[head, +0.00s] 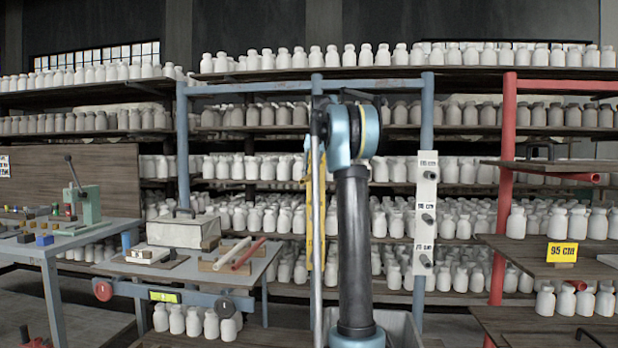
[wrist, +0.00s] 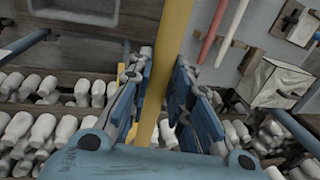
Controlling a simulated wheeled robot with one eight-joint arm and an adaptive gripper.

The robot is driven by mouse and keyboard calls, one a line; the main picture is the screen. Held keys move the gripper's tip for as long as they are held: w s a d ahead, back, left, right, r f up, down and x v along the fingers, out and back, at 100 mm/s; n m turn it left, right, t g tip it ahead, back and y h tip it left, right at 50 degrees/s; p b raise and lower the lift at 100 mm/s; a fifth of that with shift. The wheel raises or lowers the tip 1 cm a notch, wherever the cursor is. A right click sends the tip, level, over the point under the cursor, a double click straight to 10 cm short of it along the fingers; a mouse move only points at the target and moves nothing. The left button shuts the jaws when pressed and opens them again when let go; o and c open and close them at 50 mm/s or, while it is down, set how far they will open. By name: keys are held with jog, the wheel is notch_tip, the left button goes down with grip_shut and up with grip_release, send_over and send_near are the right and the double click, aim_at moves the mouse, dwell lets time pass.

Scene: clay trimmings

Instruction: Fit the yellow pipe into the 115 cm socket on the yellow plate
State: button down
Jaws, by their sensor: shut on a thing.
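The yellow pipe (wrist: 173,50) runs through the wrist view from the top edge down between the fingers. My gripper (wrist: 163,72) is shut on it, with blue-grey fingers on both sides. In the head view, a tall narrow yellow strip (head: 309,235), apparently the yellow plate, stands upright at a blue post. It carries a small white label. My arm covers much of it, so its sockets and the 115 cm label cannot be made out. My gripper cannot be made out in the head view. The pipe's ends are not visible in the wrist view.
A white plate (head: 426,190) with several labelled dark sockets is on the blue post to the right. A table (head: 262,262) at left carries white and red pipes. Shelves of white jars fill the back. A red-post rack (head: 503,180) with a yellow 95 CM sign (head: 562,252) stands right.

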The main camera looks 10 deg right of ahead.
jog(key=shift+w+d, duration=0.25)
jog(key=shift+w, duration=0.55)
jog(key=shift+w+d, duration=0.25)
jog(key=shift+w, duration=0.5)
jog(key=shift+w+d, duration=0.25)
jog(key=shift+w, duration=0.55)
jog(key=c, duration=1.4)
grip_release()
notch_tip(320, 180, up, 12)
jog(key=d, duration=0.2)
jog(key=shift+s+f, duration=0.15)
jog(key=shift+s, duration=0.15)
jog(key=shift+d, duration=0.1)
